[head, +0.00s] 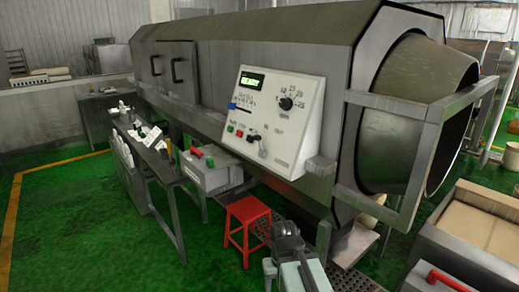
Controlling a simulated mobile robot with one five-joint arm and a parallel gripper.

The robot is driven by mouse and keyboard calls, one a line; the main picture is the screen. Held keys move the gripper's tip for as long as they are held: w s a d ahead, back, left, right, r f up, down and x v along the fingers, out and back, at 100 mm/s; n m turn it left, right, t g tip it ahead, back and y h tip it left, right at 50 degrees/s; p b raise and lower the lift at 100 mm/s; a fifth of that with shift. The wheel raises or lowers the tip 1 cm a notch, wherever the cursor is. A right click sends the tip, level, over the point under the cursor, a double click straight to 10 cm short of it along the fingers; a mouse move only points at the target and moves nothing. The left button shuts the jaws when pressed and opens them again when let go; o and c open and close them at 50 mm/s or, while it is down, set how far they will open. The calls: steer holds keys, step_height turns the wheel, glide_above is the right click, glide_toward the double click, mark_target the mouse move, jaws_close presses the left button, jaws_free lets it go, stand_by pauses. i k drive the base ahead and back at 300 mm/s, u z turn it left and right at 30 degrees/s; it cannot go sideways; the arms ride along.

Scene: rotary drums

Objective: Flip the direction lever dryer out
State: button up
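The dryer (290,50) is a long grey faceted drum housing with a wide open drum mouth (415,110) at its right end. A white sloped control panel (285,147) stands on its near side. A small black lever (252,138) sits low on the panel, right of the buttons, under tiny labels that I cannot read surely. Which way it is set is hard to tell. Part of my arm (287,240) shows at the bottom centre, in front of and below the panel, apart from it. My gripper's fingers cannot be made out.
The panel also has a green display (252,81), a black dial (286,103), a blue slider (232,106) and small buttons. A red stool (247,224) stands below it. A narrow table (157,165) with items is at left, and a bin (485,225) at right. Green floor is open at lower left.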

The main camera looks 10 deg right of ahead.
mark_target(262, 154)
steer(key=k, duration=0.65)
steer(key=u, duration=0.2)
steer(key=i, duration=0.75)
steer(key=u, duration=0.65)
steer(key=i, duration=0.65)
steer(key=u, duration=0.2)
steer(key=k, duration=0.85)
steer(key=u, duration=0.2)
steer(key=i, duration=0.85)
steer(key=z, duration=0.1)
